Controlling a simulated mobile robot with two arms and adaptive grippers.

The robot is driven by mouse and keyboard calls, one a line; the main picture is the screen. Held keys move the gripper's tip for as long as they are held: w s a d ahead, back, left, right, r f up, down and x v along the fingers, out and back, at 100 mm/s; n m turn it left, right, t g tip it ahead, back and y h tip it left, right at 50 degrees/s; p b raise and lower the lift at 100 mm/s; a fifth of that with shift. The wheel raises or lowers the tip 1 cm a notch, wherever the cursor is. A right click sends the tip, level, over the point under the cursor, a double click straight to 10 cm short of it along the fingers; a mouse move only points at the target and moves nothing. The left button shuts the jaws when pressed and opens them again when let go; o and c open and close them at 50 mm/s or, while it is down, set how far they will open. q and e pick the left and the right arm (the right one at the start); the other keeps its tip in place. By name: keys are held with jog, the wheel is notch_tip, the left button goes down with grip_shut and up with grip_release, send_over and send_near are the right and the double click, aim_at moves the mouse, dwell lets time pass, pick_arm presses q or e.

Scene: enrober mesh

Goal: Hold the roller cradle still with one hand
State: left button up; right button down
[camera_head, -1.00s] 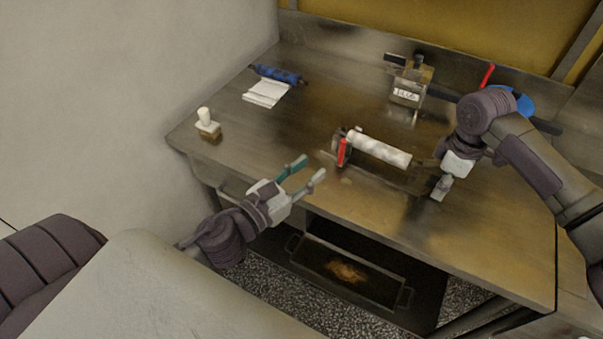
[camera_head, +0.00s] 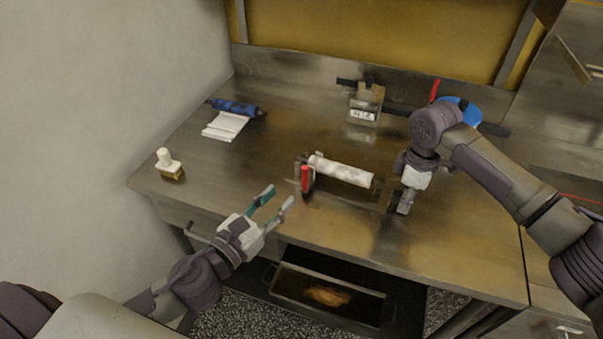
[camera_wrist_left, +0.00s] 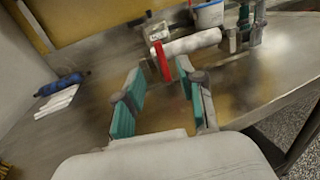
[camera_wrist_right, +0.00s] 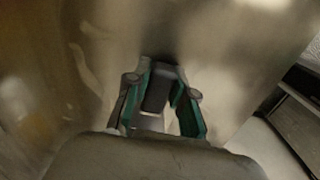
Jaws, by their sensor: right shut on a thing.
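The roller cradle stands on the steel bench with a white, mottled roller (camera_head: 341,171) lying across it. A red piece (camera_head: 306,179) stands upright at the cradle's left end, and it also shows in the left wrist view (camera_wrist_left: 162,62). My right gripper (camera_head: 405,203) is at the cradle's right end, pointing down. In the right wrist view its fingers are shut on a dark upright block (camera_wrist_right: 158,90), which seems to be the cradle's end post. My left gripper (camera_head: 278,199) is open and empty near the bench's front edge, left of and below the red piece.
A blue roll (camera_head: 236,107) with white cloth or paper (camera_head: 225,126) lies at the back left. A brush (camera_head: 169,165) stands at the left edge. A labelled metal box (camera_head: 365,104) and a blue tub (camera_head: 460,110) are behind. A tray (camera_head: 327,295) sits below the bench.

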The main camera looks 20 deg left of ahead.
aim_at(304, 174)
pick_arm(q)
jog(key=x, duration=1)
jog(key=shift+w+f, duration=0.1)
grip_shut()
jog(key=shift+d, duration=0.1)
